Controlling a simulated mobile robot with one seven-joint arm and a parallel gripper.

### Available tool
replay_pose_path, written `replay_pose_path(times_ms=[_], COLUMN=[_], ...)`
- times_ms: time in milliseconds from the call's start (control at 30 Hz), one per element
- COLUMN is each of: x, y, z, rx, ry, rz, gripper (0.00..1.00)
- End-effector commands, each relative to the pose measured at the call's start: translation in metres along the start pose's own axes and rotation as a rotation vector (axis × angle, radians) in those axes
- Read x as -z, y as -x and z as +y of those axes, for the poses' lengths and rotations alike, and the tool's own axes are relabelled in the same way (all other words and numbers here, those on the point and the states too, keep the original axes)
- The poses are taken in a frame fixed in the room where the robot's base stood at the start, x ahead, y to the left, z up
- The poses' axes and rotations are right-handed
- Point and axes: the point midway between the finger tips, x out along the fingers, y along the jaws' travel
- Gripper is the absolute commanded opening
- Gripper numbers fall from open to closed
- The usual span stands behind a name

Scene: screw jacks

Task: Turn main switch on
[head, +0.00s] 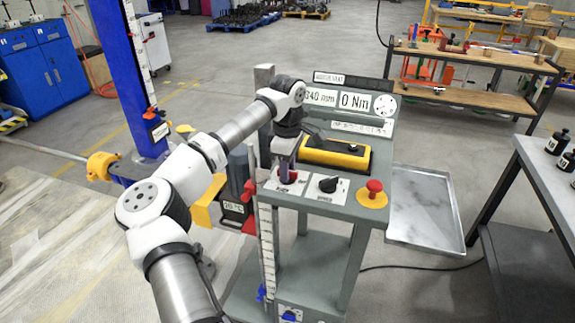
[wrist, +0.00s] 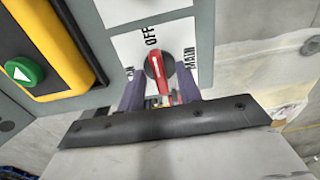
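The main switch is a red rotary knob (wrist: 160,70) on a white plate marked OFF and MAIN in the wrist view. Its white line points toward OFF; another label at the left is partly covered by a finger. My gripper (wrist: 158,84) has one finger on each side of the knob, with small gaps, so it looks open around it. In the head view my gripper (head: 286,168) points down over the red main switch (head: 288,178) at the left of the grey console (head: 300,200), hiding part of it.
Right of the switch are a black knob (head: 328,185) and a red mushroom button (head: 374,187) on a yellow disc. A yellow-edged pendant (head: 335,152) with a green button (wrist: 24,72) lies behind. A blue column (head: 130,75) stands left, a metal tray (head: 425,210) right.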

Motion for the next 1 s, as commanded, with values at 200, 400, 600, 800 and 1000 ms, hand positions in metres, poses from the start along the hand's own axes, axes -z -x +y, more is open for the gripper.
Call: replay_pose_path(times_ms=[200, 400, 600, 800, 1000], x=[0.0, 0.0, 0.0, 0.0002, 0.0006], y=[0.0003, 0.0005, 0.0004, -0.0001, -0.0007], z=[0.0, 0.0, 0.0, 0.0002, 0.0005], rx=[0.0, 0.0, 0.0, 0.0, -0.002], ry=[0.0, 0.0, 0.006, 0.058, 0.185], rz=[0.0, 0.0, 0.0, 0.001, 0.001], gripper=[0.21, 0.0, 0.0, 0.0, 0.0])
